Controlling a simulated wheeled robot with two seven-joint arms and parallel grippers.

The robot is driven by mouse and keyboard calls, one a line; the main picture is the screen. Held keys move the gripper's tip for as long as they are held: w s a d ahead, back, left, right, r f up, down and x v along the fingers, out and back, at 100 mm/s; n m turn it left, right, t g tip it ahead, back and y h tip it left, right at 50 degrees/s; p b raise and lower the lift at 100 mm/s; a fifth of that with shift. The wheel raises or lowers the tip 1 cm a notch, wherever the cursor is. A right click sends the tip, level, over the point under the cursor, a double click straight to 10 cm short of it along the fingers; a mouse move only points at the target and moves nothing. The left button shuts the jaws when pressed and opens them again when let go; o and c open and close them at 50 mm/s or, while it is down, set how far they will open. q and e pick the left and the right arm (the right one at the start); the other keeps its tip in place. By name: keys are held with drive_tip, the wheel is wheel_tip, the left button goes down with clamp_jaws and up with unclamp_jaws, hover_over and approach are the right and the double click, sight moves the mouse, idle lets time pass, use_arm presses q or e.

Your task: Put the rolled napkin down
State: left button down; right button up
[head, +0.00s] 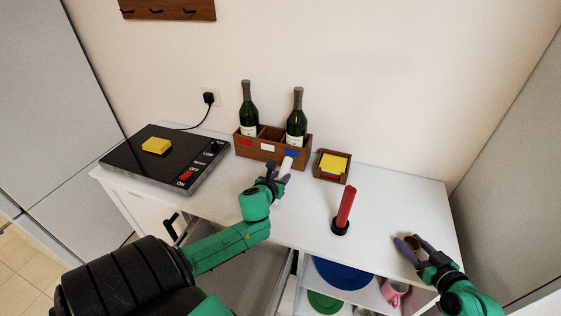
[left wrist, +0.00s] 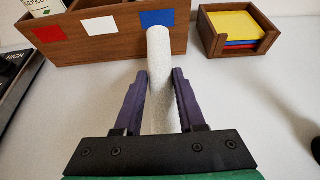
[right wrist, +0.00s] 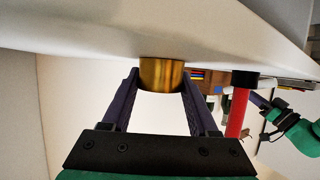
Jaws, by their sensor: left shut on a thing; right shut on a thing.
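The rolled napkin is a white roll (head: 287,165), held in my left gripper (head: 280,179) in front of the blue-marked end of the wooden bottle box (head: 262,148). In the left wrist view the napkin (left wrist: 160,75) stands between the two purple fingers, its far end overlapping the box front near the blue square. I cannot tell whether it touches the table. My right gripper (head: 407,242) is shut on a small brass-coloured round piece (right wrist: 161,75) near the table's right front edge; it also shows in the head view (head: 412,243).
Two bottles (head: 249,112) stand in the box. A small wooden holder (head: 332,177) with coloured squares is to its right. A black hob (head: 165,158) with a yellow block is at left. Right rear table is clear.

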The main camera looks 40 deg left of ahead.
use_arm(q)
drive_tip(key=shift+f, duration=0.1)
drive_tip(key=c, duration=0.5)
unclamp_jaws()
